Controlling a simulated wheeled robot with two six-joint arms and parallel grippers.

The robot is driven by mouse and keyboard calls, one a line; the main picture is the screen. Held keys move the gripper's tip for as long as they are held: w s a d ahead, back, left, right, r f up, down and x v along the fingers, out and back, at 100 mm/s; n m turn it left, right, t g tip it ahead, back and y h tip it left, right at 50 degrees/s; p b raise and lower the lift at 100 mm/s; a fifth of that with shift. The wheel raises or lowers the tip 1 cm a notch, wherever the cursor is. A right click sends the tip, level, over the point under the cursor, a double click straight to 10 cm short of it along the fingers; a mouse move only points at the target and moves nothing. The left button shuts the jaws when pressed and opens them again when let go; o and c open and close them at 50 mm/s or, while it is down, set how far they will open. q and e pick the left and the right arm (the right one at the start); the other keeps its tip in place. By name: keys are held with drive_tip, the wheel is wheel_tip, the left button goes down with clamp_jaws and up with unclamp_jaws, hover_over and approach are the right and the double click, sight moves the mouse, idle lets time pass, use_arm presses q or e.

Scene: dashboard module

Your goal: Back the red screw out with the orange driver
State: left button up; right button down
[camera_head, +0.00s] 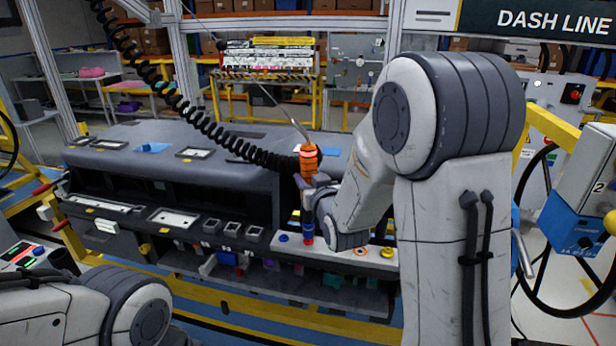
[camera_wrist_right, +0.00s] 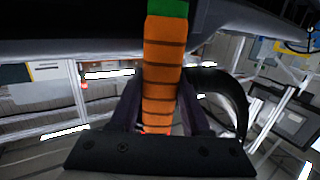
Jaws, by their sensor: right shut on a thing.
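My right gripper (camera_head: 312,183) is shut on the orange driver (camera_head: 309,160), which hangs on a black coiled cable. The driver stands roughly upright, its shaft pointing down at the light strip (camera_head: 345,255) on the dashboard module's front. A blue section (camera_head: 308,228) shows low on the driver. A small red part (camera_head: 308,241) shows just below it, at the strip; I cannot tell whether it is the red screw or part of the driver. In the right wrist view the ribbed orange handle (camera_wrist_right: 162,75) runs between the dark fingers. My left gripper is out of view.
The dashboard module (camera_head: 250,150) fills the middle. A blue button (camera_head: 283,238), an orange ring (camera_head: 360,251) and a yellow button (camera_head: 387,252) are on the strip. The coiled cable (camera_head: 190,112) crosses the upper left. A yellow frame (camera_head: 552,128) stands at right.

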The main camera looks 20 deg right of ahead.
sight(311, 162)
drive_tip(key=shift+f+b, duration=0.85)
drive_tip(key=shift+b, duration=0.25)
idle(1.3)
drive_tip(key=shift+r+p, duration=1.85)
drive_tip(key=shift+r, duration=1.35)
drive_tip(key=shift+f, duration=0.1)
